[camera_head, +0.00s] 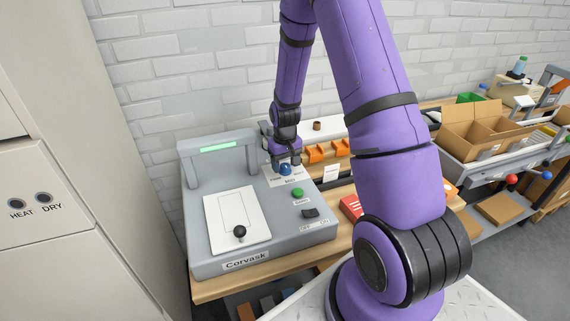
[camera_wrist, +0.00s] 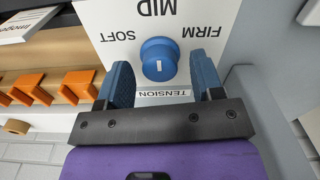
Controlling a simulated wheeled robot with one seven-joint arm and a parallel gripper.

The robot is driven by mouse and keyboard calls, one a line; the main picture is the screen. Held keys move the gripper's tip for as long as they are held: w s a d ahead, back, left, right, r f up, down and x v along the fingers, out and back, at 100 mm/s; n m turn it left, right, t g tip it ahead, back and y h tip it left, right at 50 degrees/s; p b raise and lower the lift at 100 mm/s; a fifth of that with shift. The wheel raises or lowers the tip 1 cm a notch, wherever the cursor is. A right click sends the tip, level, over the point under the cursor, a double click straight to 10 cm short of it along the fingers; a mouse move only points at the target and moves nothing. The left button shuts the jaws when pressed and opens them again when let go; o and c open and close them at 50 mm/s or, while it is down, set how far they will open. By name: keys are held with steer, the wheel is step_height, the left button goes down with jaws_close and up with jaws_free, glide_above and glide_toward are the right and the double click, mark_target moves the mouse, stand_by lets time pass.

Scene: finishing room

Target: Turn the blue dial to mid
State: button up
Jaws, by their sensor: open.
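The blue dial (camera_wrist: 160,58) is on a white plate (camera_wrist: 120,22) marked SOFT, MID, FIRM and TENSION. A short pale mark shows on the dial's face; I cannot tell for sure which word it points to. In the head view the dial (camera_head: 285,170) is at the back right of the grey Corvask machine (camera_head: 262,225), partly under my gripper (camera_head: 286,157). In the wrist view my gripper (camera_wrist: 159,68) is open, with one blue finger on each side of the dial. A gap shows between each finger and the dial.
Orange holders (camera_head: 315,153) stand behind on the wooden bench. A grey cabinet (camera_head: 70,200) is at left. Cardboard boxes (camera_head: 475,128) are at right.

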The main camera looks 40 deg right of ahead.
step_height(320, 180, up, 11)
steer(key=shift+f, duration=0.2)
steer(key=shift+r, duration=0.1)
stand_by(0.6)
step_height(320, 180, up, 10)
steer(key=t, duration=0.1)
glide_above(285, 165)
steer(key=s+a, duration=0.3)
steer(key=a, duration=0.1)
steer(key=s+a+r+n+t, duration=0.1)
steer(key=s+a+r, duration=0.2)
steer(key=s+r, duration=0.4)
steer(key=s+a+r+t, duration=0.2)
steer(key=s+a+r, duration=0.2)
steer(key=s+r, duration=0.3)
steer(key=s+a+r+t, duration=0.1)
steer(key=s+a+r, duration=0.1)
steer(key=s, duration=0.7)
steer(key=shift+s+r+n, duration=0.35)
steer(key=shift+r+n, duration=0.05)
steer(key=shift+r, duration=0.1)
